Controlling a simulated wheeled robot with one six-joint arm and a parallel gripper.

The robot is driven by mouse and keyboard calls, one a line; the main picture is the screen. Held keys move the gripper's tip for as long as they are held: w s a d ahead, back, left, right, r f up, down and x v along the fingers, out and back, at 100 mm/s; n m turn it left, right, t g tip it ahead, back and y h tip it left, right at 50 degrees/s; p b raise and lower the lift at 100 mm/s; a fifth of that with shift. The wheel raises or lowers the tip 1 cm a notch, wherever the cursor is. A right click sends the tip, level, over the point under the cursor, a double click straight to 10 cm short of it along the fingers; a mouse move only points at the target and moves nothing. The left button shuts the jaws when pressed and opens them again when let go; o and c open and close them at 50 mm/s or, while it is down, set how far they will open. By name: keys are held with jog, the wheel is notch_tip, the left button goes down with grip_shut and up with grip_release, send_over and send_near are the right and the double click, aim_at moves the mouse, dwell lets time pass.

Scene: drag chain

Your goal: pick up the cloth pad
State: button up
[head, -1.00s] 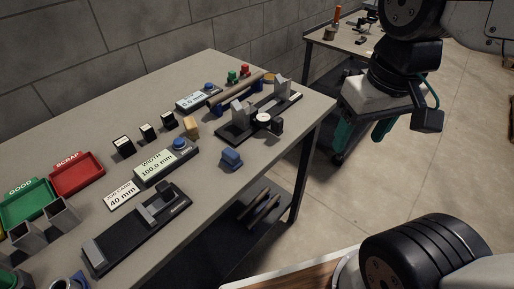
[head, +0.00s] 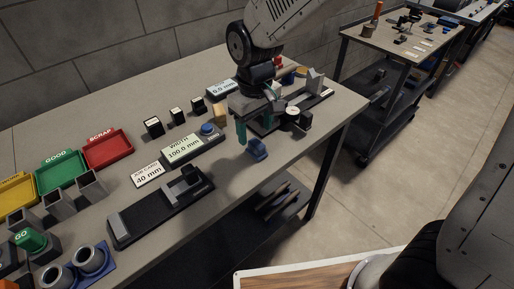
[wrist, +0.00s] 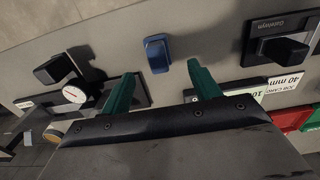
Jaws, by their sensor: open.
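The cloth pad (head: 257,149) looks like a small blue block near the front edge of the grey workbench. It also shows in the wrist view (wrist: 157,53), just beyond the fingertips and between their lines. My gripper (wrist: 161,70) is open, its two teal fingers apart with nothing between them. In the head view my gripper (head: 257,128) hangs over the bench, above and behind the pad. I cannot tell its exact height over the bench.
A dial gauge fixture (head: 292,115) stands close to the right of my gripper. A width display (head: 185,149) and a black slide gauge (head: 160,205) stand to the left. Red (head: 108,150) and green (head: 62,174) trays lie farther left. A tool cart (head: 405,45) stands beyond the bench.

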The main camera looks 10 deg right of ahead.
aim_at(257, 143)
jog(key=f, duration=0.6)
jog(key=shift+d, duration=0.2)
jog(key=c, duration=1.1)
